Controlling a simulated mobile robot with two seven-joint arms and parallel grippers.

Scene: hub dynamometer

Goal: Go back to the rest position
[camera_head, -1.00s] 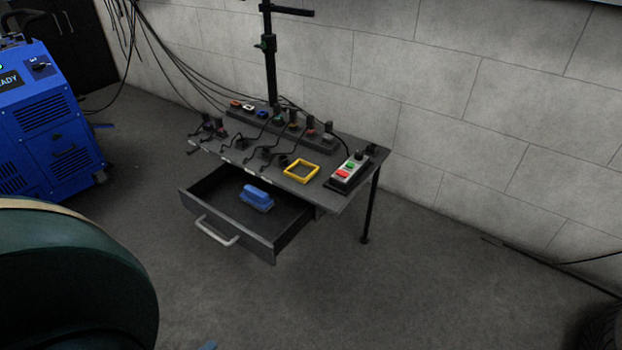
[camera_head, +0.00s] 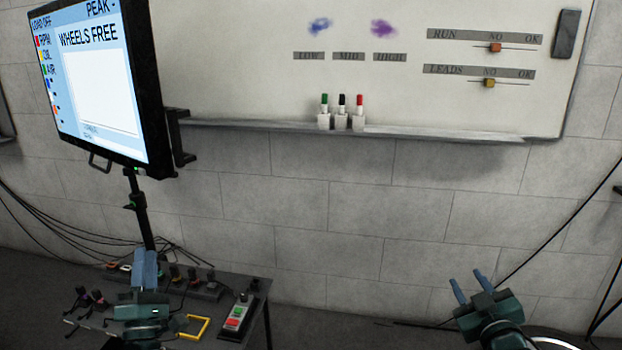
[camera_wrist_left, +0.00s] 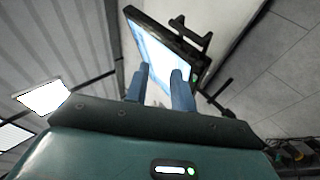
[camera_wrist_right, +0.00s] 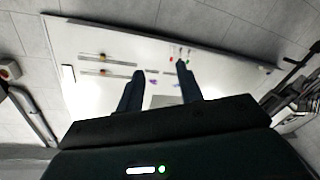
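My left gripper (camera_head: 145,254) is raised at the lower left of the head view, in front of the small table. Its blue fingers (camera_wrist_left: 160,82) stand apart with nothing between them in the left wrist view. My right gripper (camera_head: 469,277) is raised at the lower right of the head view, in front of the bare wall. Its fingers (camera_wrist_right: 159,82) are spread and empty in the right wrist view. Both grippers point upward and touch nothing that I can see.
The table (camera_head: 262,290) carries a yellow square frame (camera_head: 205,328), a button box (camera_head: 237,315) and several connectors. A monitor (camera_head: 100,85) stands on a pole above it. A whiteboard (camera_head: 250,90) with three markers (camera_head: 342,115) hangs on the wall.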

